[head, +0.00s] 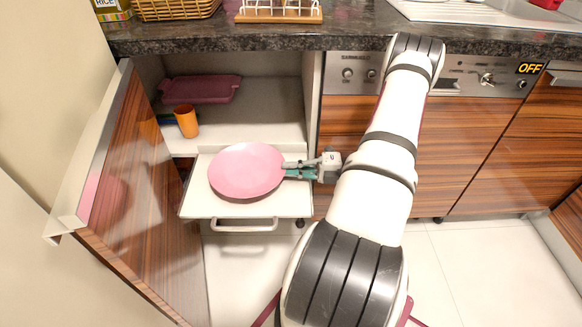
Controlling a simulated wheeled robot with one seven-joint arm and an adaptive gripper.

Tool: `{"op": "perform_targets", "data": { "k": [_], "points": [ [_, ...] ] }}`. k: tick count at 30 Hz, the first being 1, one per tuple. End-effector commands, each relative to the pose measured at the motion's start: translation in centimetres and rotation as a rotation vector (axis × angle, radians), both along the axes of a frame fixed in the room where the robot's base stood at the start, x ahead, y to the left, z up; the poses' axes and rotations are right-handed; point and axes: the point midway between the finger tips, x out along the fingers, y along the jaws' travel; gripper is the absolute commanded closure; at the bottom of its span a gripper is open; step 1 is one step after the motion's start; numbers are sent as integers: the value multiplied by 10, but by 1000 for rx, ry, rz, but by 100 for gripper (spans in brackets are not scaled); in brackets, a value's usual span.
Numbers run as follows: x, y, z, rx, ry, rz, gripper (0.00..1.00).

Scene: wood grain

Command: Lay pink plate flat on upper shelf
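The pink plate (246,171) is round and looks roughly level in the head view. It is in front of the open cabinet, over a white pulled-out drawer or lower shelf (300,206). My gripper (290,170) is at the plate's right edge, with its fingers closed around the rim. Whether the plate touches the surface beneath is hard to tell. The upper shelf (262,125) is a pale board inside the cabinet, behind and above the plate. Its front right part is bare.
On the upper shelf, an orange cup (187,121) stands at the left front and a dark pink tray (203,89) lies at the back left. The open wooden door (140,190) borders the left side. The dark countertop (240,37) overhangs the cabinet.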

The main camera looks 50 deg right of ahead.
Motion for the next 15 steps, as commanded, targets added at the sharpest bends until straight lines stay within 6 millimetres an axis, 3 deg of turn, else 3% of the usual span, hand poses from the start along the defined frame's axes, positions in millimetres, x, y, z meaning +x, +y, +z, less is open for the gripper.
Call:
{"op": "perform_targets", "data": {
  "k": [15],
  "points": [
    [0, 0, -9, 1, -2, 0, 100]
  ]
}}
